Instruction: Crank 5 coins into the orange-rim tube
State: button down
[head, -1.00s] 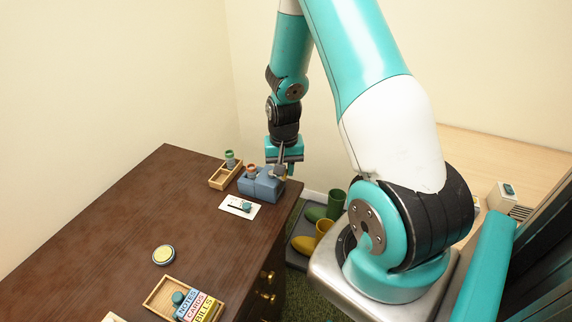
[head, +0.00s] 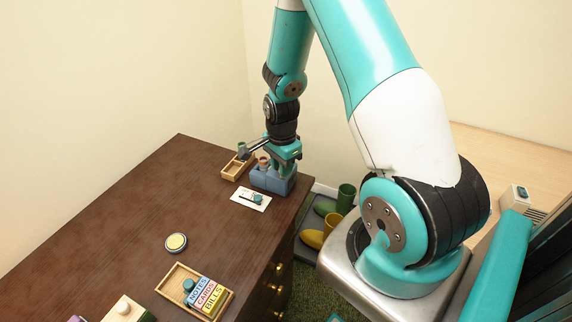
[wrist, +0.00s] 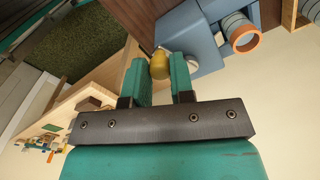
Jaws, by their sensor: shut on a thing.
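The blue coin machine (head: 272,181) stands at the far right corner of the dark desk. The orange-rim tube (head: 264,159) stands upright on it; its open orange rim also shows in the wrist view (wrist: 246,38). My gripper (wrist: 158,74) is shut on the yellow-brown crank knob (wrist: 159,62), which sits between the fingertips beside the machine's blue body (wrist: 188,32). In the head view my gripper (head: 285,153) is at the machine's far right side and hides the crank. No loose coins can be made out, and the tube's contents are hidden.
A round tin (head: 176,243) and a box of labelled cards (head: 182,277) are nearer. Boots (head: 346,197) stand on the floor.

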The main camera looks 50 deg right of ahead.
jog(key=shift+w+a+m, duration=0.25)
jog(key=shift+w+m, duration=0.1)
jog(key=shift+m, duration=0.75)
jog(key=c, duration=1)
grip_release()
notch_tip(320, 180, up, 18)
jog(key=shift+f, duration=0.25)
